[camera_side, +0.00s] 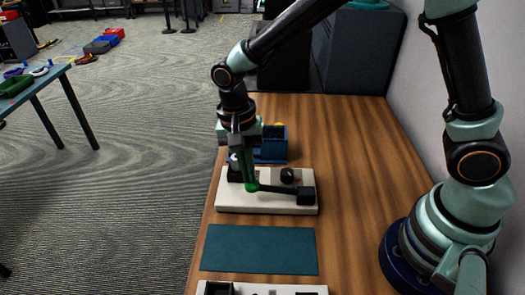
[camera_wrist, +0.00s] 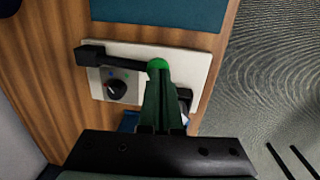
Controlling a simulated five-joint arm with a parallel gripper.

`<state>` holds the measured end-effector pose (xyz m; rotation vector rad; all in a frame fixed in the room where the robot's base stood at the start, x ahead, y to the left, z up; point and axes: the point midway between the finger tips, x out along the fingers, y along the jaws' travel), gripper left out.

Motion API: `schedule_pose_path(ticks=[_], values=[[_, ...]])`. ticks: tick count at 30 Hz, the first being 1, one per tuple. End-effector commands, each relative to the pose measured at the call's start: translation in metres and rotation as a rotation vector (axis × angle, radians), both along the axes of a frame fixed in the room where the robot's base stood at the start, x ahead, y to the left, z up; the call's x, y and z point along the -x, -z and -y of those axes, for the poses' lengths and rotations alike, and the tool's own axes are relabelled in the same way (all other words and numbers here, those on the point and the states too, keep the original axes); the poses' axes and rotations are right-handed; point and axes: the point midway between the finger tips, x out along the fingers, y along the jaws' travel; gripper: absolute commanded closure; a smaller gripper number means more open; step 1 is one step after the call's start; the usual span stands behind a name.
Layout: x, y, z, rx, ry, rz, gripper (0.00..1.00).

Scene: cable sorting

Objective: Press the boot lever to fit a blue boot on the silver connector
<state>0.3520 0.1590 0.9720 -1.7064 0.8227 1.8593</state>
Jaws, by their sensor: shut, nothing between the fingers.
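The boot press is a cream base (camera_side: 265,206) with a black lever (camera_side: 283,190). The lever runs from a black block at the right to a green ball end (camera_side: 251,187). My gripper (camera_side: 249,182) is shut and empty, pointing down, its tips at the green ball; I cannot tell if they touch it. In the wrist view the lever (camera_wrist: 118,58) and green ball (camera_wrist: 158,64) show just beyond my finger tips (camera_wrist: 158,76). A black holder (camera_wrist: 184,96) is partly hidden behind my fingers. I cannot make out the silver connector or a blue boot.
A black dial (camera_side: 287,175) sits on the base behind the lever. A blue bin (camera_side: 272,146) stands behind the base. A teal mat (camera_side: 259,249) lies in front, clear. Another pale station (camera_side: 275,291) is at the bottom edge. The wooden table is free to the right.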

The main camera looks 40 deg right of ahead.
Motion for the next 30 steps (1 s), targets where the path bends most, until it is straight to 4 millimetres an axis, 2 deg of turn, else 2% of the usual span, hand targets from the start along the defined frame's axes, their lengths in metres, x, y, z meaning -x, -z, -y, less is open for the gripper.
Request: schedule_pose_path(ticks=[3,7,19,25,30], values=[[-0.004,0.017,-0.005,0.007,-0.001,-0.013,1.00],[-0.007,0.030,-0.008,0.006,0.000,-0.011,1.00],[-0.007,0.037,-0.008,0.007,0.002,-0.011,1.00],[-0.010,0.029,-0.010,0.006,0.001,-0.009,1.00],[-0.019,0.001,-0.019,0.003,0.000,0.000,1.00]])
